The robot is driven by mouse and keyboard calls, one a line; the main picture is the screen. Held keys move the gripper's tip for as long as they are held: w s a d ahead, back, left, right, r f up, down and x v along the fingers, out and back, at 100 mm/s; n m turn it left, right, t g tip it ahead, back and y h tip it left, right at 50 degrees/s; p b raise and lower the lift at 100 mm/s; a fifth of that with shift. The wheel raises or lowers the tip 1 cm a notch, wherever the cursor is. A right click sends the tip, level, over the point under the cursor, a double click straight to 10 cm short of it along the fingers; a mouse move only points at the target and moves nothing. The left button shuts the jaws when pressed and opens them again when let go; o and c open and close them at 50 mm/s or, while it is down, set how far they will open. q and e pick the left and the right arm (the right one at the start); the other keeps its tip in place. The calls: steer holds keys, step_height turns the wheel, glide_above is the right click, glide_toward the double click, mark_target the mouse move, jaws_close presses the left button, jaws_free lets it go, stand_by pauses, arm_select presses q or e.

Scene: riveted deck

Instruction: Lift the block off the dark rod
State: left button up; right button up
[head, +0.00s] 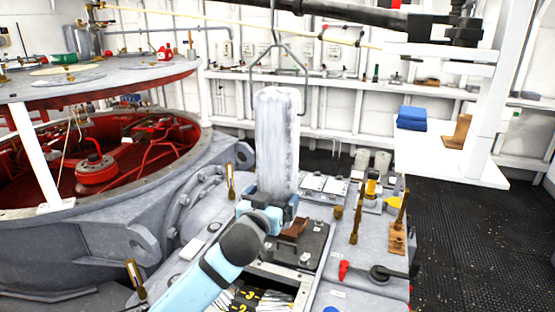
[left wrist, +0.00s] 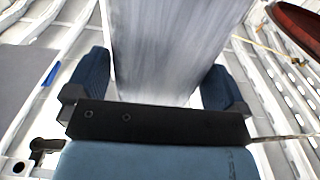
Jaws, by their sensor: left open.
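A tall, pale grey-white block (head: 277,140) with a rounded top stands upright in the middle of the head view. A thin wire bail (head: 305,68) shows above it; I cannot tell how the two join. A dark rod (head: 365,14) crosses the top of the head view; its contact with the block cannot be made out. My left gripper (head: 267,200) is open at the block's lower end. In the left wrist view its two blue fingers (left wrist: 156,75) lie on either side of the block (left wrist: 155,40), with narrow gaps. My right gripper is not in view.
A white shelf (head: 450,160) at right holds a blue folded item (head: 411,118) and a wooden piece (head: 460,131). A large red-lined round opening (head: 95,172) lies at left. Brass levers (head: 356,215) stand on the grey deck box. Dark flooring at right is clear.

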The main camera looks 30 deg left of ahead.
arm_select(q)
steer(key=x, duration=0.2)
steer(key=shift+w, duration=0.3)
steer(key=shift+s, duration=0.1)
steer(key=c, duration=1.1)
steer(key=shift+r, duration=0.1)
